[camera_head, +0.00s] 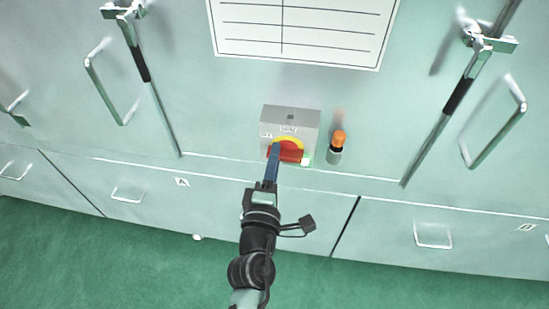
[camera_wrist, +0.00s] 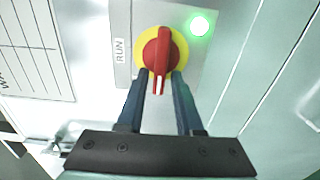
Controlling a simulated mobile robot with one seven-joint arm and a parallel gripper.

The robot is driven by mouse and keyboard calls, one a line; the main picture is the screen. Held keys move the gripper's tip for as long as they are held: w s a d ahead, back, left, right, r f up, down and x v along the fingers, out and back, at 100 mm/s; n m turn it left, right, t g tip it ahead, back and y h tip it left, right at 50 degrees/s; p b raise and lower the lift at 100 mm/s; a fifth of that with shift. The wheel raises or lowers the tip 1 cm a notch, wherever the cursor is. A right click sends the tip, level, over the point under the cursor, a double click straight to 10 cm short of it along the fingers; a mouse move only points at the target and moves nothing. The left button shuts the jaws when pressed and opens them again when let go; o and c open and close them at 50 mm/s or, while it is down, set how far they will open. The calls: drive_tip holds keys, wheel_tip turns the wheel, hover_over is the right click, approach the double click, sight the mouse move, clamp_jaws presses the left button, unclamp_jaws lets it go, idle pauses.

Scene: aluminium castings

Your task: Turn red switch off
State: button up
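A red switch handle (camera_head: 289,155) on a yellow disc (camera_head: 291,142) sits on the front of a grey box (camera_head: 300,117). The handle lies roughly horizontal in the head view. In the wrist view the red handle (camera_wrist: 163,52) runs up and down, and a RUN label (camera_wrist: 120,51) stands to the left of the yellow disc. My gripper (camera_head: 273,152) is at the handle's left end in the head view. In the wrist view my gripper's blue fingers (camera_wrist: 161,76) are apart, one on each side of the handle's lower end. I cannot tell whether they touch it.
A lit green lamp (camera_wrist: 199,26) is beside the switch. An orange-topped part (camera_head: 337,142) stands to the right of the box. Bar handles (camera_head: 105,87) and long latch rods (camera_head: 457,97) stick out of the cabinet front. A white chart (camera_head: 300,30) is above.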

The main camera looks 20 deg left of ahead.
drive_tip(key=shift+o, duration=0.5)
drive_tip(key=b+v, duration=0.2)
drive_tip(key=v, duration=1.1)
drive_tip(key=shift+b, duration=0.3)
